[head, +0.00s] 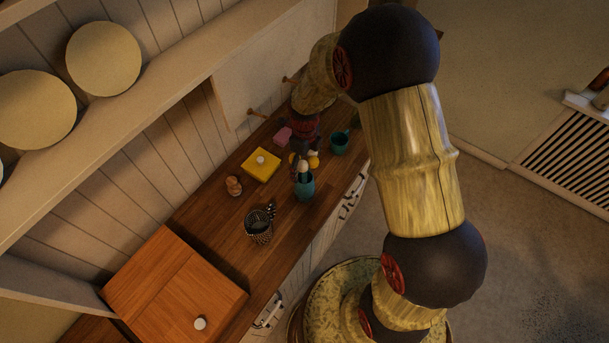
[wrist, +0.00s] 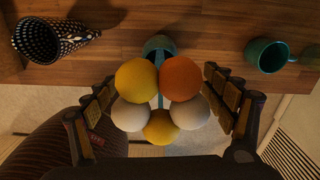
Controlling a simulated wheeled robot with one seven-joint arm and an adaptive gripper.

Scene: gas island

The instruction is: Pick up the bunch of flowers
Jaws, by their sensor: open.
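The bunch of flowers shows in the wrist view as a cluster of round yellow, orange and white heads (wrist: 137,80) on a thin teal stem. It stands in a teal vase (wrist: 158,44), which also shows in the head view (head: 304,187) near the counter's front edge. My gripper (wrist: 160,82) is open, with its fingers on the left and right of the flower heads. I cannot tell whether the fingers touch them. In the head view the flowers (head: 312,160) are partly hidden by my gripper.
The wooden counter (head: 205,215) also holds a black-and-white patterned cup (head: 259,230), a yellow box (head: 261,166), a teal mug (head: 339,143), a pink block (head: 283,135) and small brown items (head: 234,187). A wooden box (head: 175,285) stands at the near end. A shelf with plates (head: 104,58) overhangs the wall side.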

